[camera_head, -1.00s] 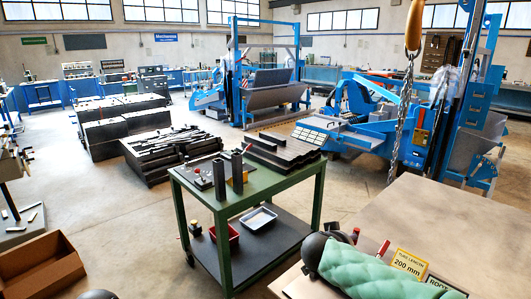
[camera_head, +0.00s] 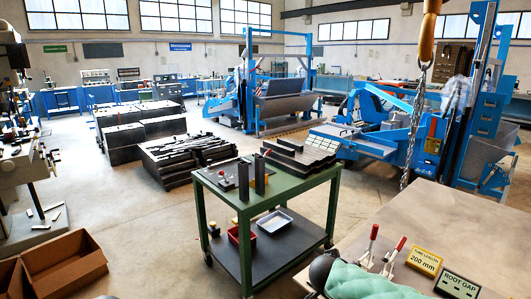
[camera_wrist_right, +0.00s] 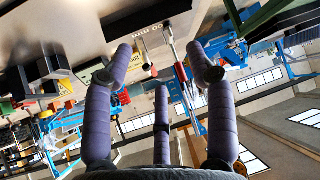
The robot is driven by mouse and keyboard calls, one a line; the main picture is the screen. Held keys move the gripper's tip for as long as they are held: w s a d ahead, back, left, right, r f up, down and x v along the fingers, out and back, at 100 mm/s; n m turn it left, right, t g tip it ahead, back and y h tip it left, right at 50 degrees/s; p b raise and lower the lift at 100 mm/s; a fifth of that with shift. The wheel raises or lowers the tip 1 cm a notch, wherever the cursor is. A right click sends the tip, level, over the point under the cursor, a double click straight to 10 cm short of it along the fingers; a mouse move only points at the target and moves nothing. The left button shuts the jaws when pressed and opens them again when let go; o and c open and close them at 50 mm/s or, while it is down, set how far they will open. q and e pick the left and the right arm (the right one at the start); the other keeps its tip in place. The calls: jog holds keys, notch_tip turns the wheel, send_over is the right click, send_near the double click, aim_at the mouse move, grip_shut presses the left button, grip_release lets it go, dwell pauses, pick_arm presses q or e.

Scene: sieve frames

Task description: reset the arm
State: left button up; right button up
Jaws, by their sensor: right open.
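My right gripper (camera_wrist_right: 162,68) shows in the right wrist view. Its padded purple-grey fingers are spread open with nothing between them. Past the fingertips, the picture is upside down and shows a red-handled clamp and a yellow sign, with no contact that I can make out. In the head view a green padded part with a dark rounded end, which looks like my right arm, shows at the bottom edge by the right-hand table; the gripper itself is out of that view. My left gripper is not in view.
The right-hand table (camera_head: 440,215) carries red-handled clamps (camera_head: 393,258), a yellow tube length sign (camera_head: 424,261) and a root gap sign (camera_head: 457,283). A green cart (camera_head: 290,195) with upright dark bars stands mid-floor. An open cardboard box (camera_head: 65,265) lies lower left. Floor between them is clear.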

jog(key=s+a+f+n+g+y+p, duration=0.1)
jog(key=s+a+f+n+g+y, duration=0.25)
jog(key=f, duration=0.75)
jog(key=s+a+f+n+g+y+p, duration=0.1)
jog(key=s+a+f+g+y+p, duration=0.15)
jog(key=s+a+f, duration=0.6)
jog(key=s+f+g+y+p, duration=0.1)
jog(key=s+f+y+p, duration=0.2)
jog(key=s+f, duration=1.2)
jog(key=shift+s+f+m, duration=0.25)
jog(key=shift+s+m, duration=0.2)
jog(key=shift+s, duration=0.7)
